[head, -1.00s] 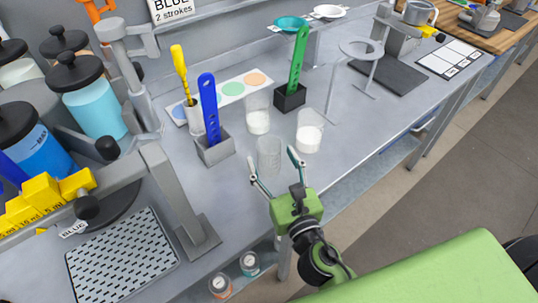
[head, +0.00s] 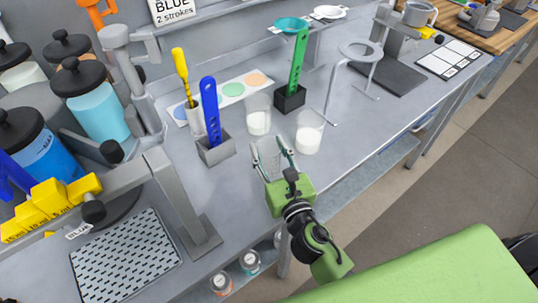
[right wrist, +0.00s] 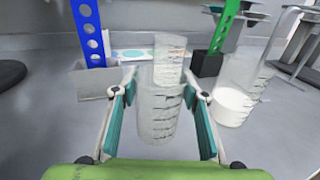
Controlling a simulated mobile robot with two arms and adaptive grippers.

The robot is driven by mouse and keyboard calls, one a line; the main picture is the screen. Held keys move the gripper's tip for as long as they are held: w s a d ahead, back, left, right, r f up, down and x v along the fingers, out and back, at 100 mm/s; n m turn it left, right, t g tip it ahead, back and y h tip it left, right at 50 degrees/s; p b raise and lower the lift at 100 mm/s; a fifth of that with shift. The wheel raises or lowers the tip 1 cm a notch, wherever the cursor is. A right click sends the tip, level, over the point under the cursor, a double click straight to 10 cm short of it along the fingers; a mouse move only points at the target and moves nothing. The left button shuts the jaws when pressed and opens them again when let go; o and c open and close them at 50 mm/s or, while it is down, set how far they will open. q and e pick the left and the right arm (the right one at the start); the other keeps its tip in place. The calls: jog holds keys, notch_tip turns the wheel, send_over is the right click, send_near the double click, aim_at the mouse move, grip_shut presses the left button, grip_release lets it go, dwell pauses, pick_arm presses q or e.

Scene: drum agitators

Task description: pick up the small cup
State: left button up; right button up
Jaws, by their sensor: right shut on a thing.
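The small cup (head: 267,161) is clear, graduated and looks empty. It stands upright near the front of the grey bench, partly hidden by my fingers. My right gripper (head: 268,150) is shut on it, one finger on each side. In the right wrist view the cup (right wrist: 158,118) sits between the teal pads of my right gripper (right wrist: 158,112). Its base looks level with the bench; I cannot tell whether it is lifted. My left gripper is not in view.
Two clear cups with white contents stand close by, one behind (head: 258,122) and one to the right (head: 308,138). A grey holder (head: 215,151) with a blue perforated strip is to the left. A black holder (head: 289,98) with a green strip stands behind.

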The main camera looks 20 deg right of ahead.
jog(key=shift+r+p, duration=0.8)
notch_tip(320, 180, up, 2)
jog(key=shift+r+p, duration=0.15)
jog(key=shift+p, duration=1.1)
jog(key=s+a+r+p, duration=0.2)
jog(key=s+a+r, duration=0.1)
jog(key=s+r, duration=0.6)
jog(key=shift+s+a+p, duration=0.25)
jog(key=shift+s+p, duration=0.05)
jog(key=shift+s, duration=2.05)
